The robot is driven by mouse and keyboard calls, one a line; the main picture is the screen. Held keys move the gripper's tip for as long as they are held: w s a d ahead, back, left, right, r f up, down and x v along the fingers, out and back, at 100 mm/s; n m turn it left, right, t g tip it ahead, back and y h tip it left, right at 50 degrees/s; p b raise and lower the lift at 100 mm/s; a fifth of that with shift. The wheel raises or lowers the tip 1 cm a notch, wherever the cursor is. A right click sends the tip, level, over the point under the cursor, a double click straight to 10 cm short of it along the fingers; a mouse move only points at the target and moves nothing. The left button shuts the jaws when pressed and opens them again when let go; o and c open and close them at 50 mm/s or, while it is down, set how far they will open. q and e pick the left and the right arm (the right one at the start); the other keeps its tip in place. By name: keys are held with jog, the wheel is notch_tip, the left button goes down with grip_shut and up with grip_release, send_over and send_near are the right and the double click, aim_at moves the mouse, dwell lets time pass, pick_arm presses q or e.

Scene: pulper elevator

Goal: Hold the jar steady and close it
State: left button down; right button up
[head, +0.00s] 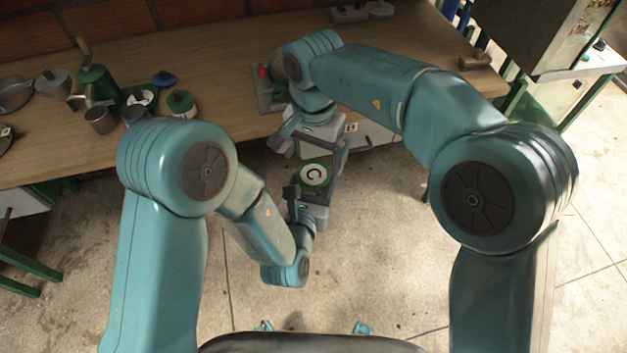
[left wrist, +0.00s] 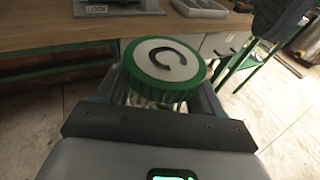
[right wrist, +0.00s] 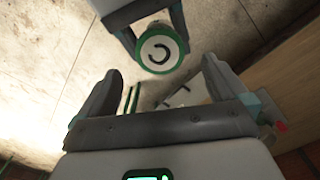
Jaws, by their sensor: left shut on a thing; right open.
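A jar with a green-rimmed lid (head: 314,175), marked with a black C on a white disc, is held in the air in front of the table, over the floor. My left gripper (head: 313,185) is shut on the jar. In the left wrist view, the lid (left wrist: 163,63) sits on top, with a little of the clear jar body (left wrist: 155,101) below it; whether it is tight cannot be seen. My right gripper (head: 310,148) is open and empty, beside the jar on the table side. In the right wrist view, the lid (right wrist: 160,48) lies beyond the open fingers.
The wooden table (head: 215,85) runs along the back. Green-lidded jar (head: 181,102), metal mug (head: 100,120) and several other containers stand at its left. A grey fixture with a red button (head: 263,72) is behind my right gripper. A grey cabinet (head: 545,35) stands at right.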

notch_tip(320, 180, up, 12)
dwell(0.4)
